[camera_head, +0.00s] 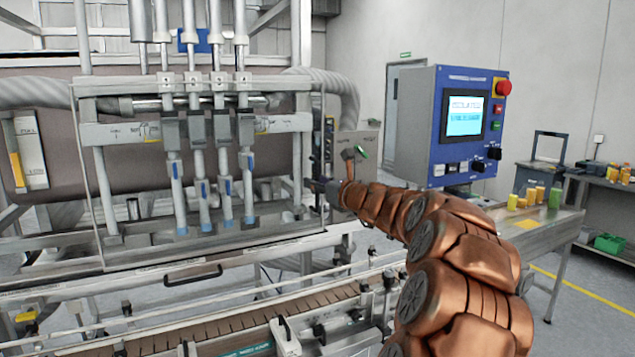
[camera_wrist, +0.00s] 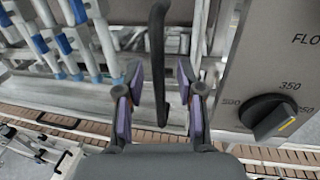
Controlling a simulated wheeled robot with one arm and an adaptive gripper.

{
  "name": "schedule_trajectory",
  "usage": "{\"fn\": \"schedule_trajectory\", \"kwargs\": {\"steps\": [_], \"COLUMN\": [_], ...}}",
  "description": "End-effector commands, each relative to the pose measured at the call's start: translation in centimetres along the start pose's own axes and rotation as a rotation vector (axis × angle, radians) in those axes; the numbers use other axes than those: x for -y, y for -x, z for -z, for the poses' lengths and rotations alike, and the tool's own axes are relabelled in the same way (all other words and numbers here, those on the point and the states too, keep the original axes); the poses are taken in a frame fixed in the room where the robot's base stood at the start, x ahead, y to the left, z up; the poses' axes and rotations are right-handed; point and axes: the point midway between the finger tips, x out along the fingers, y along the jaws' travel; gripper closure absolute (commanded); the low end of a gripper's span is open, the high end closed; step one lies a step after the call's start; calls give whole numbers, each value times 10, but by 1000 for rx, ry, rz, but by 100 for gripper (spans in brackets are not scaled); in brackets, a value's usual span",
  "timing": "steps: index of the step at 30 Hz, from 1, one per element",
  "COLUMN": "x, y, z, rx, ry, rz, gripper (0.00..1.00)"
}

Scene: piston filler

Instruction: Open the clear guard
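The clear guard (camera_head: 108,222) is a see-through panel in a thin frame, standing in front of the filling nozzles in the head view. It appears closed. A vertical black handle (camera_wrist: 157,60) stands in the middle of the wrist view, also seen dark at the guard's right side in the head view (camera_head: 328,145). My gripper (camera_wrist: 159,80) is open, with one purple-padded finger on each side of this handle. Neither finger clearly touches it. In the head view my gripper (camera_head: 320,187) is small at the guard's right edge.
A grey box with a flow knob (camera_wrist: 270,115) is close on the right of my gripper. The blue control panel (camera_head: 460,125) with a red button stands behind my arm. A conveyor (camera_head: 230,325) runs below the guard. A side table (camera_head: 535,220) holds yellow and green items.

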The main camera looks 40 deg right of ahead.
Motion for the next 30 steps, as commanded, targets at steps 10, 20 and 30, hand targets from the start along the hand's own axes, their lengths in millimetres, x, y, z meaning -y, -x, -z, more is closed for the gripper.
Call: {"fn": "schedule_trajectory", "kwargs": {"steps": [10,20,30], "x": [0,0,0], "y": [-3,-3,-3], "z": [1,1,1], "rx": [-1,-1,-2], "ry": [0,0,0], "rz": [-1,-1,-1], "gripper": [64,98,100]}}
